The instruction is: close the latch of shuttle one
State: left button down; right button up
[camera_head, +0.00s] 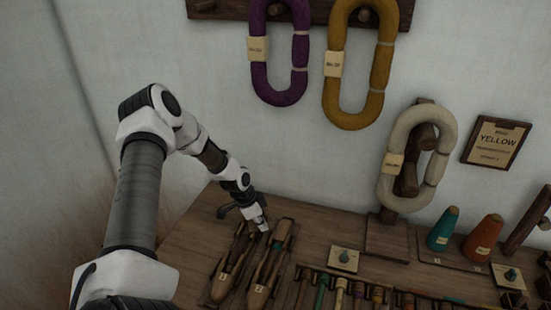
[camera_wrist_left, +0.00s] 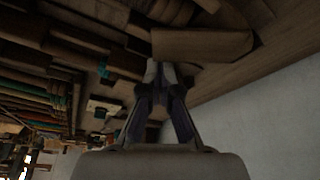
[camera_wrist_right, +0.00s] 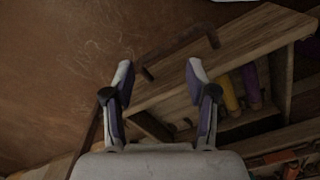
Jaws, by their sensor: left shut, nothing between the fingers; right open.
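Two long wooden shuttles lie side by side on the table. The left one, with a small tag that seems to read 1, is shuttle one (camera_head: 228,277); the right one, tagged 2, is shuttle two (camera_head: 266,274). My left gripper (camera_head: 263,227) is shut and empty at the far end of the shuttles, nearer shuttle two. In the left wrist view its closed fingertips (camera_wrist_left: 160,72) are close to a brown wooden piece; I cannot tell which part it is or whether they touch. The latch is too small to make out. My right gripper (camera_wrist_right: 160,75) is open and empty, outside the head view.
A rack of coloured bobbins (camera_head: 340,290) lies right of the shuttles. A cream yarn skein (camera_head: 385,190) hangs on a stand behind, with a green cone (camera_head: 442,232) and an orange cone (camera_head: 482,240) to the right. A wooden shelf (camera_wrist_right: 235,45) is near my right gripper.

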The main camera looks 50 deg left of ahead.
pick_arm(q)
jog(key=shift+a+f+m, duration=0.1)
jog(key=shift+f+m, duration=0.2)
jog(key=shift+s+r+m+b, duration=0.3)
jog(key=shift+s+m+b, duration=0.05)
jog(key=shift+m+b, duration=0.05)
